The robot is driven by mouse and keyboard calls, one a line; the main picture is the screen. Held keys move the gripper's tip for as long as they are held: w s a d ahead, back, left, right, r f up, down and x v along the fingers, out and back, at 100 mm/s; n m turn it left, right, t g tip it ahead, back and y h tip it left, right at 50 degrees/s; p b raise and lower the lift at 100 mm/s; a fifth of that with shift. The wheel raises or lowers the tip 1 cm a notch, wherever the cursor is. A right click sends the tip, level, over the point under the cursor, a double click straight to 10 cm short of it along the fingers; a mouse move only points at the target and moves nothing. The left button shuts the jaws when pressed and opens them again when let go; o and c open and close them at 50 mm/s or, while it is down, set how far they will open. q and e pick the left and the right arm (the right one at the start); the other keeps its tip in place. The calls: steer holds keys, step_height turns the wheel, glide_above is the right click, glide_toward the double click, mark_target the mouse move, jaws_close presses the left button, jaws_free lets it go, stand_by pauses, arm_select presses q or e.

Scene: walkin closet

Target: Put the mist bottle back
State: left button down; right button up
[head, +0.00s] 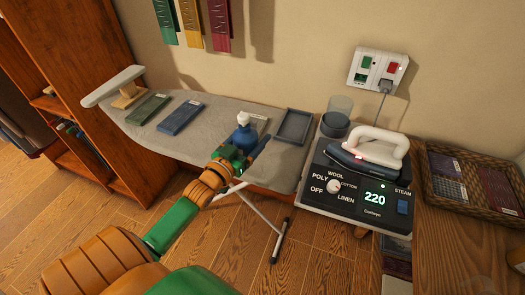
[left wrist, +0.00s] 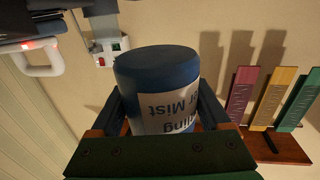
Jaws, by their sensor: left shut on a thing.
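The mist bottle (head: 244,136) is blue with a white top. It looks upright in the head view, at the ironing board's front side. My left gripper (head: 235,155) is shut on it. In the left wrist view the bottle (left wrist: 157,68) fills the space between the two fingers (left wrist: 160,108), its label upside down in the picture and reading "Mist". Whether its base touches the board is hidden by the gripper. A shallow grey tray (head: 294,126) lies on the board to the right of the bottle, apart from it. My right gripper is not in view.
The ironing board (head: 205,140) carries a green folded cloth (head: 148,109) and a blue one (head: 181,117). Right of the tray stand a clear cup (head: 336,117) and an iron (head: 370,147) on a control station (head: 362,190) showing 220. A wicker basket (head: 475,205) is far right.

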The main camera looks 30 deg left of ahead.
arm_select(q)
steer(key=w+f, duration=0.1)
steer(key=f, duration=0.1)
steer(key=w+d+f+b, duration=0.1)
steer(key=f, duration=0.1)
steer(key=w+f, duration=0.1)
steer(key=f, duration=0.1)
steer(key=shift+w+d+f+b, duration=0.1)
steer(key=shift+w+d+b, duration=0.05)
steer(key=shift+d+b, duration=0.15)
steer(key=shift+f, duration=0.7)
jaws_free()
